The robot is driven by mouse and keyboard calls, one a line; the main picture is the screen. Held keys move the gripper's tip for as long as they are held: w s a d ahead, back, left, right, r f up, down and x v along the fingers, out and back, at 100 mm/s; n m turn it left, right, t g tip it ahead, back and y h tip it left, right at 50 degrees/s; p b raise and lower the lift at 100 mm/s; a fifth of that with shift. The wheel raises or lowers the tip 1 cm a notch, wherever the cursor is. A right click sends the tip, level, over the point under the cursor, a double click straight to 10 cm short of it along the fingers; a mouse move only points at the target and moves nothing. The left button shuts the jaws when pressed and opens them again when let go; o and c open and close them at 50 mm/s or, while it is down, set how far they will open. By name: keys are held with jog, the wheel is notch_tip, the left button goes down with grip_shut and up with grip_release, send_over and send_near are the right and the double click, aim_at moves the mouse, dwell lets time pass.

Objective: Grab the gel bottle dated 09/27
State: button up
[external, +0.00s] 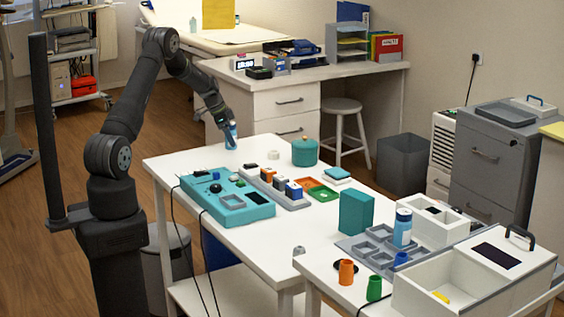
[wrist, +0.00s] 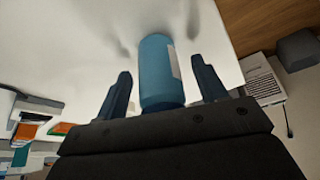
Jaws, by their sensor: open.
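A blue bottle (external: 231,136) stands at the back left corner of the white table. In the wrist view the blue bottle (wrist: 155,82) lies between my two dark fingers, with a pale label strip on its right side; no date is readable. My gripper (wrist: 161,66) is open, with a gap showing between each finger and the bottle. In the external view my gripper (external: 224,119) reaches down over the bottle from above. A second blue bottle with a white label (external: 403,228) stands at the grey tray on the nearer table; its date is too small to read.
A teal control box (external: 228,198), a rack of small coloured blocks (external: 285,184) and a teal round pot (external: 305,152) stand on the same table. A small white item (external: 273,155) sits right of the bottle. Bare tabletop (external: 185,164) lies in front of the bottle.

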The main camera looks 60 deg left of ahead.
jog(key=c, duration=1.1)
jog(key=shift+c, duration=0.2)
